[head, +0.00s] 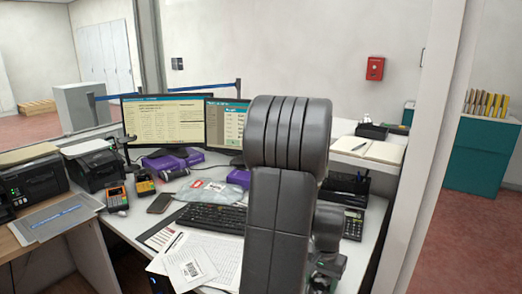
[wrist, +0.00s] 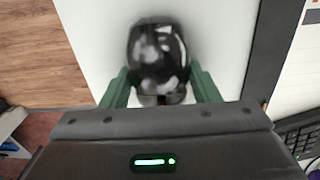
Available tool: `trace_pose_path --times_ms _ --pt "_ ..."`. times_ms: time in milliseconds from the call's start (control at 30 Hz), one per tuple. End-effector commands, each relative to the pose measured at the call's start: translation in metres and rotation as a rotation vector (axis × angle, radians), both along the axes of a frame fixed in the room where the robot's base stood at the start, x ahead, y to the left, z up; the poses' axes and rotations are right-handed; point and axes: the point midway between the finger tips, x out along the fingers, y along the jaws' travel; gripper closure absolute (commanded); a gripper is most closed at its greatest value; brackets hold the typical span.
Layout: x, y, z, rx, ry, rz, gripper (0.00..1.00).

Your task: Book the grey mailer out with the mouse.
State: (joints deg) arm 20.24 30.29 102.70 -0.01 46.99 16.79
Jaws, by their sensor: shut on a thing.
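In the wrist view my gripper (wrist: 160,88) has its green fingers on both sides of a glossy black mouse (wrist: 158,48), shut on it. The mouse is over a white surface; I cannot tell whether it touches it. In the head view my arm hides the mouse and my fingers. A grey mailer (head: 196,190) with a red and white label lies on the counter behind the keyboard. Two lit screens stand behind it: a left monitor (head: 164,121) with a table of text and a right monitor (head: 228,126), partly hidden by my arm.
The keyboard (head: 212,218) lies in front of the mailer, with papers (head: 205,262) nearer me. A phone (head: 160,203), a card terminal (head: 117,196) and printers (head: 92,163) are to the left.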

Motion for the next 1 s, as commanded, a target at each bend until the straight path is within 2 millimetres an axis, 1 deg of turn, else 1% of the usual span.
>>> trace_pose_path --times_ms 467,1000 --pt "0.000 0.001 0.000 0.000 0.000 0.000 0.69" --pt "-0.009 0.020 0.000 0.000 0.000 0.001 0.69"
